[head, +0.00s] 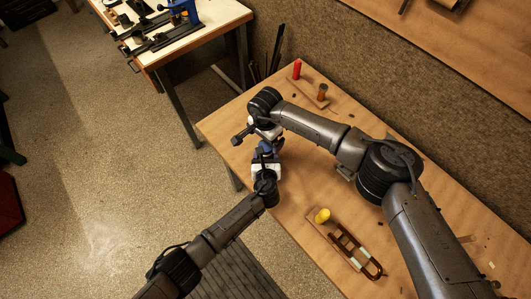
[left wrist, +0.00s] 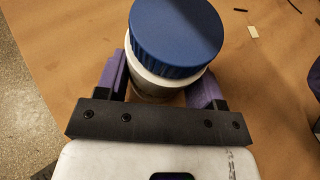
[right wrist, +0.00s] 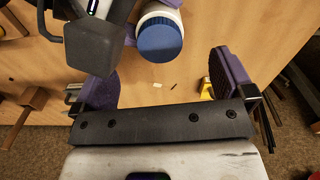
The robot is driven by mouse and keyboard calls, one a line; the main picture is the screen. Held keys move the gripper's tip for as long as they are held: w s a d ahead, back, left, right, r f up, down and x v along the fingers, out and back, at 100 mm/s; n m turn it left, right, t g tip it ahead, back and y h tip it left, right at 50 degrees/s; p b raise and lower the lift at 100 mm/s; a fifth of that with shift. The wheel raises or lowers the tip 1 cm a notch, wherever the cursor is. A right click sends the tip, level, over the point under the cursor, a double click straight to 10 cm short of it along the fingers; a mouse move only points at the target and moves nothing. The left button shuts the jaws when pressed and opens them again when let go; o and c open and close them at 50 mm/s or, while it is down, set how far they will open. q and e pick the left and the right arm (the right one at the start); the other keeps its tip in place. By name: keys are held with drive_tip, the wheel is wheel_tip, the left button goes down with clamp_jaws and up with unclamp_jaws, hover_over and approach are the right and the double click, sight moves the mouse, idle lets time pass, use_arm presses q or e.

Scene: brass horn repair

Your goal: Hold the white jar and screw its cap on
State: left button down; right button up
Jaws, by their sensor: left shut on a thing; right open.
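The white jar (left wrist: 155,83) stands between the purple fingers of my left gripper (left wrist: 165,78), which is shut on its body. The blue cap (left wrist: 177,32) sits on top of the jar and covers its mouth; how tightly it is screwed I cannot tell. In the right wrist view, the cap (right wrist: 159,40) and white jar (right wrist: 160,14) show ahead of my right gripper (right wrist: 163,66). That gripper is open and empty, its fingers spread wide and apart from the cap. In the head view the grippers are close together at the bench's left end, largely hiding the jar.
The wooden bench (head: 310,180) carries a red cylinder (head: 297,69) and a brown one (head: 322,92) at the back. A yellow-knobbed piece (head: 322,215) lies beside a brown frame (head: 358,252) at the front. A second table (head: 185,40) with tools stands behind.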

wheel_tip(320, 180, up, 12)
idle(0.6)
use_arm(q)
drive_tip(key=shift+c, duration=0.8)
unclamp_jaws()
drive_tip(key=shift+s, duration=0.1)
use_arm(e)
drive_tip(key=shift+r, duration=0.1)
use_arm(q)
drive_tip(key=shift+s+r, duration=0.25)
drive_tip(key=shift+s, duration=0.1)
drive_tip(key=p+v, duration=0.3)
drive_tip(key=v, duration=0.9)
drive_tip(key=shift+s+r, duration=0.1)
drive_tip(key=shift+s, duration=0.3)
use_arm(e)
wheel_tip(320, 180, up, 3)
drive_tip(key=shift+r, duration=0.2)
